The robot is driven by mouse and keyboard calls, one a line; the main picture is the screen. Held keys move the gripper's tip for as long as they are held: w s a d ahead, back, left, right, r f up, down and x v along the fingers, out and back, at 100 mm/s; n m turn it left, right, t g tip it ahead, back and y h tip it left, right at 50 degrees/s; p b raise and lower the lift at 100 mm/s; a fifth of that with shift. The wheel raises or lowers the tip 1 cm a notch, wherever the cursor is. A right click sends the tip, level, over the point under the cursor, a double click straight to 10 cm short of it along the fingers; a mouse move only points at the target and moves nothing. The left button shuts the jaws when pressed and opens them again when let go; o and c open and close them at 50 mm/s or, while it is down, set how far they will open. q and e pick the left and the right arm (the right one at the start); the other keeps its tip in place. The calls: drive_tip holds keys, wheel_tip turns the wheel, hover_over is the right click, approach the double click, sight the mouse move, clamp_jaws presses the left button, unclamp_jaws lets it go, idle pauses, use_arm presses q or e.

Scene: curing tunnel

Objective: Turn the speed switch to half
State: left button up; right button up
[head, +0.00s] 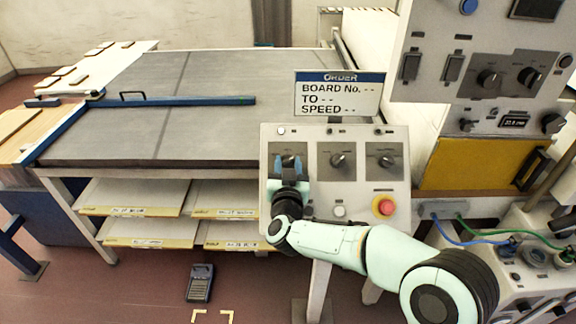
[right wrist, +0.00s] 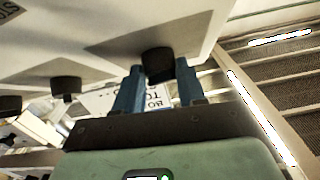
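A sloping white control panel (head: 335,190) carries three dark rotary knobs in a row. The middle knob (head: 341,161) and right knob (head: 386,160) are in plain sight, but their labels are too small to read. In the right wrist view, that left knob (right wrist: 158,62) sits between the two blue fingertips of my right gripper (right wrist: 160,78). I see no clear gap, but cannot tell whether the fingers press on it. My left gripper is not in view.
An order sign (head: 340,93) above the panel reads board, to and speed, with dashes. A red button (head: 384,206) and a white button (head: 340,211) sit below the knobs. A grey conveyor table (head: 180,100) lies left; another cabinet (head: 490,75) stands right.

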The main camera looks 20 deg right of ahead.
drive_tip(key=c, duration=0.4)
